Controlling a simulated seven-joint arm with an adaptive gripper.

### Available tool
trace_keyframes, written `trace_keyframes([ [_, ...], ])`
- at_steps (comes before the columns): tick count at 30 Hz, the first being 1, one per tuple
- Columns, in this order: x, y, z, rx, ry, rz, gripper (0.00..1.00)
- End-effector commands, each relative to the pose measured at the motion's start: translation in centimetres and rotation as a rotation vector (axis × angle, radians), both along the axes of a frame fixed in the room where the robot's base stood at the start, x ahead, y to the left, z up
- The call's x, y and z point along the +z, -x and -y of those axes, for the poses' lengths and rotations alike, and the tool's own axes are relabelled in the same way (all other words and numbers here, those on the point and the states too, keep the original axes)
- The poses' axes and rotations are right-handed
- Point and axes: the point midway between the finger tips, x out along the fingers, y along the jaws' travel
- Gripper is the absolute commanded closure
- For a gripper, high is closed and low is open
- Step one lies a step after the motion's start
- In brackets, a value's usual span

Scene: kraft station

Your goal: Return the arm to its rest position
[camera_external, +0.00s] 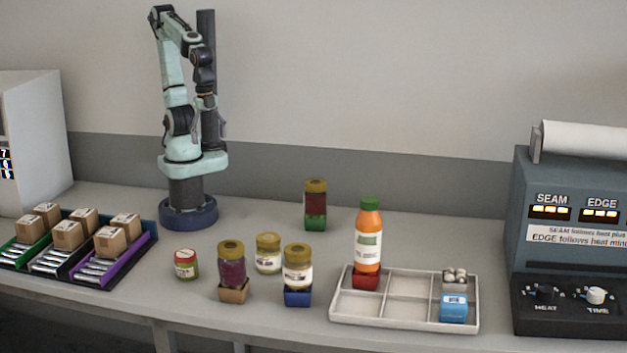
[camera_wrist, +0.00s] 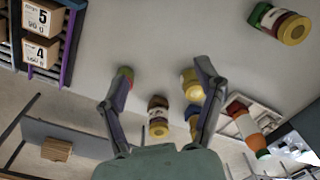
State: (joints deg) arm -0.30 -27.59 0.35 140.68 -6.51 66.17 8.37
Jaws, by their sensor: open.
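My arm stands at the back left in the external view, folded upright above its round blue base. My gripper (camera_external: 216,130) hangs below the raised forearm, clear of the table and objects; it is small and dark there. In the wrist view its two fingers (camera_wrist: 162,75) are spread apart, with nothing held between them. Beyond the fingers, the table and several jars show at a distance. No rest position marker is visible.
Several jars (camera_external: 268,253) stand mid-table, some in small coloured holders. A white divided tray (camera_external: 405,325) holds an orange bottle (camera_external: 368,240) and a blue item (camera_external: 453,308). Cartons (camera_external: 67,235) sit in bins at left. A sealing machine (camera_external: 565,255) stands right.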

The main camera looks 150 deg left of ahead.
Motion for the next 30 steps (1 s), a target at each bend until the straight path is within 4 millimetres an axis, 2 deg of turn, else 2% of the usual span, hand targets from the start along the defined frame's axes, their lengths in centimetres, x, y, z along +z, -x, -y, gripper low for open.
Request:
trace_keyframes([
  [1, -0.7, 1.3, 0.0, 0.056, -0.011, -0.004, 0.32],
  [5, -1.6, 2.7, 0.0, 0.134, -0.024, -0.011, 0.32],
  [30, -1.6, 2.7, 0.0, 0.139, -0.023, -0.013, 0.32],
])
